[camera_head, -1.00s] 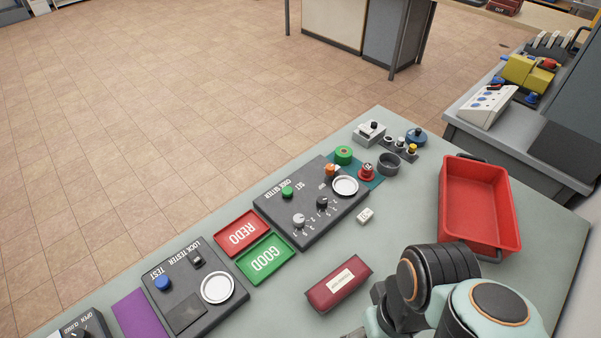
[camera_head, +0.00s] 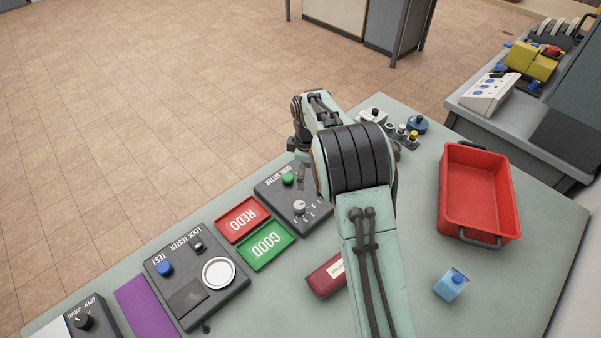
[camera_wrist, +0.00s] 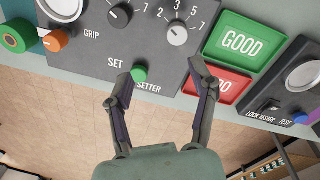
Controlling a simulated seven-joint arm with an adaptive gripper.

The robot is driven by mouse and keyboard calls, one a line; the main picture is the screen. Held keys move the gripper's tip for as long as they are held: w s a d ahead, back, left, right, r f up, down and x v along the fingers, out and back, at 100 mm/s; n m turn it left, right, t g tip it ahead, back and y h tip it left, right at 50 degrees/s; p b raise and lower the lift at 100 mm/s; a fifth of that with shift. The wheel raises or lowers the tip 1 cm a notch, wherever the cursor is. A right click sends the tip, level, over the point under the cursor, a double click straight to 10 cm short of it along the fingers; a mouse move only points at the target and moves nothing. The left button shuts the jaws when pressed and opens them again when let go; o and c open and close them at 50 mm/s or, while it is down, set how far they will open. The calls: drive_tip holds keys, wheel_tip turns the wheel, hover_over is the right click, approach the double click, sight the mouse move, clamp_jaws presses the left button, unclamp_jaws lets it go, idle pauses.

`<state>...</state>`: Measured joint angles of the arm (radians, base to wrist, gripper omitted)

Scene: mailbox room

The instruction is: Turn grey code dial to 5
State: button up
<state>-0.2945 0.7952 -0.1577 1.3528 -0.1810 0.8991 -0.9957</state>
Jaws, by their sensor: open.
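The grey code dial (camera_wrist: 177,33) is a pale round knob on the dark code setter box (camera_wrist: 90,55), with numbers around it; I cannot tell its exact setting. It also shows in the head view (camera_head: 299,207). A black dial (camera_wrist: 120,15) sits to its left in the wrist view. My gripper (camera_wrist: 167,72) is open and empty, its fingers pointing at the box. The grey dial lies beyond the fingertips, between their lines, apart from both. The left fingertip overlaps the green SET button (camera_wrist: 139,74) in the picture; contact is unclear. My arm hides the box's right part in the head view.
The red REDO tray (camera_head: 243,219) and green GOOD tray (camera_head: 266,246) lie beside the box. The lock tester (camera_head: 196,275) is farther left. A dark red case (camera_head: 327,277) and a blue carton (camera_head: 452,284) are nearer. A red bin (camera_head: 480,195) stands right.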

sight(300, 205)
drive_tip(key=shift+g, duration=0.4)
drive_tip(key=f, duration=0.3)
drive_tip(key=s+f, duration=0.1)
drive_tip(key=f, duration=0.2)
drive_tip(key=a+f, duration=0.1)
drive_tip(key=f, duration=0.2)
drive_tip(key=shift+s, duration=0.2)
drive_tip(key=shift+f, duration=0.6)
clamp_jaws()
